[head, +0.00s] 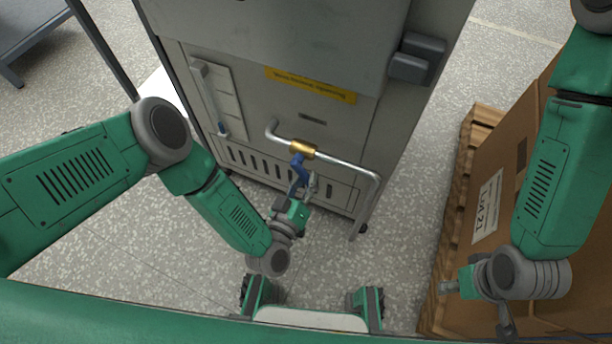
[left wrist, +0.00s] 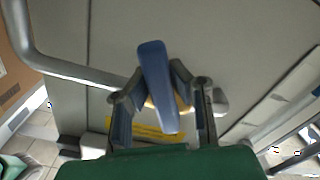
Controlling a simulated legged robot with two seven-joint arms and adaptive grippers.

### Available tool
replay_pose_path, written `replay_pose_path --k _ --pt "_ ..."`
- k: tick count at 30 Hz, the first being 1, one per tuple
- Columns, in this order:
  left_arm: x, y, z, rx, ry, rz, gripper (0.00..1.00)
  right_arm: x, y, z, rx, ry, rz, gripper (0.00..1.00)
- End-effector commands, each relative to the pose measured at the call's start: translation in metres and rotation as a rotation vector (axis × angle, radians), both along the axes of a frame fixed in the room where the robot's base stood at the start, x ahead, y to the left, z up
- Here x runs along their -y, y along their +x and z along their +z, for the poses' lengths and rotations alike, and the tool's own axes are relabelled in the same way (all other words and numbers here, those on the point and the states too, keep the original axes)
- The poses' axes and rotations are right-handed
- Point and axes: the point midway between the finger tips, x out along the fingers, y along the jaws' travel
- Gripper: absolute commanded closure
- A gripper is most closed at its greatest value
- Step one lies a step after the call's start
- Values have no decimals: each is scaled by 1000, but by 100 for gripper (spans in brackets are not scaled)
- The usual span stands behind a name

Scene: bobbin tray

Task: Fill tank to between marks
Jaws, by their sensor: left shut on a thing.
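A brass valve (head: 302,149) sits on a silver pipe (head: 345,167) at the front of a grey cabinet. Its blue lever handle (head: 298,174) points down across the pipe. My left gripper (head: 303,188) is shut on this handle. In the left wrist view the blue handle (left wrist: 157,85) stands between the two fingers, with the brass part mostly hidden behind. A pale gauge panel (head: 217,95) with a narrow tube is on the cabinet's left; blue shows near its lower end, and the marks are too small to read. My right gripper (head: 452,287) is at the lower right, apart from the valve.
The grey cabinet (head: 380,130) has a yellow label (head: 310,85) and a dark latch box (head: 417,58). A cardboard box (head: 485,240) on a wooden pallet (head: 455,215) stands at the right, close to my right arm. Speckled floor (head: 405,235) is clear between them.

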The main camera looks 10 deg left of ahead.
Motion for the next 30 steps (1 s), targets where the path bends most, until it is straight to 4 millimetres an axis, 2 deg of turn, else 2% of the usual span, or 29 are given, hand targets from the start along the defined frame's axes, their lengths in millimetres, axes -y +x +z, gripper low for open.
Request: replay_pose_path --k 17,18,20,30 --pt "0 -4 -2 -23 -41 0 100 0 0 1 0 0 0 60" --pt "0 -4 -2 -24 -41 1 83 0 0 1 0 0 0 60" --pt "0 -4 -2 -23 -41 1 62 0 0 0 0 0 -1 60" --pt "2 -2 1 -18 -42 0 60 0 -1 1 2 -1 -1 60"
